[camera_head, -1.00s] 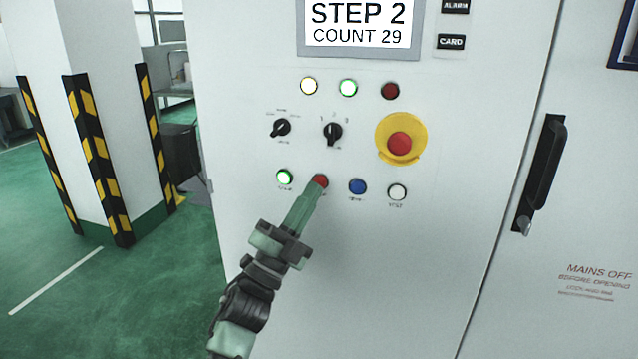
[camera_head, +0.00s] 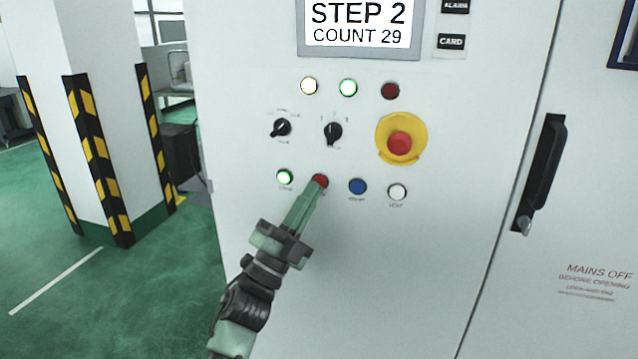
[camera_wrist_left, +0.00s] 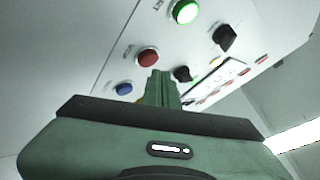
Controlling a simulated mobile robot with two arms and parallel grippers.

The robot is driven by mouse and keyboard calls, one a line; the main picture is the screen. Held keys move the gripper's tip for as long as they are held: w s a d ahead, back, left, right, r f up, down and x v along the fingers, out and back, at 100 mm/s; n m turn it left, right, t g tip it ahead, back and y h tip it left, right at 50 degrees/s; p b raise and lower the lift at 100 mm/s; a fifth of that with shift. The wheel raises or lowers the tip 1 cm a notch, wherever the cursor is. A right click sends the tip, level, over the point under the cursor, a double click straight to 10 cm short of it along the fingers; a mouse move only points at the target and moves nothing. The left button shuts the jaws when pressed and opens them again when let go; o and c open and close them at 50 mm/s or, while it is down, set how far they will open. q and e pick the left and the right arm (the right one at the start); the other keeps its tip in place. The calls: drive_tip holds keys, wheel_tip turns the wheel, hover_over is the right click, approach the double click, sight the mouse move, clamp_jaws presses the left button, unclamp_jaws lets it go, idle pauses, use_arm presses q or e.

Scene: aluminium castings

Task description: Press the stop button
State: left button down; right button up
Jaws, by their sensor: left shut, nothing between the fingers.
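The red stop button (camera_head: 320,181) sits in the lower button row of the light grey cabinet panel, between a lit green button (camera_head: 285,177) and a blue button (camera_head: 357,186). My left gripper (camera_head: 314,190) is shut and empty. Its fingertips lie at the lower edge of the red button in the head view and cover part of it and its label. In the left wrist view the red button (camera_wrist_left: 147,57) shows just beyond and left of the fingertips (camera_wrist_left: 163,76). I cannot tell whether the fingertips touch it. My right gripper is not in view.
A red emergency mushroom button (camera_head: 400,144) on a yellow base stands out at upper right. Two black rotary switches (camera_head: 333,132) (camera_head: 281,128) sit above the row, and a white button (camera_head: 397,191) ends it. A black door handle (camera_head: 541,172) is farther right. The display (camera_head: 358,24) reads STEP 2, COUNT 29.

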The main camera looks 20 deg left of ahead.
use_arm(q)
drive_tip(key=shift+w, duration=0.1)
drive_tip(key=shift+w, duration=0.25)
drive_tip(key=shift+w+a+f+b, duration=0.15)
drive_tip(key=shift+w+a+b, duration=0.1)
drive_tip(key=shift+w+b, duration=0.25)
idle(0.9)
drive_tip(key=shift+s, duration=0.15)
drive_tip(key=shift+s+d+f, duration=0.1)
drive_tip(key=shift+s+d, duration=0.25)
drive_tip(key=shift+s, duration=0.35)
drive_tip(key=shift+s+p, duration=0.1)
drive_tip(key=shift+p, duration=0.2)
drive_tip(key=shift+s+p, duration=0.75)
drive_tip(key=shift+s, duration=1.6)
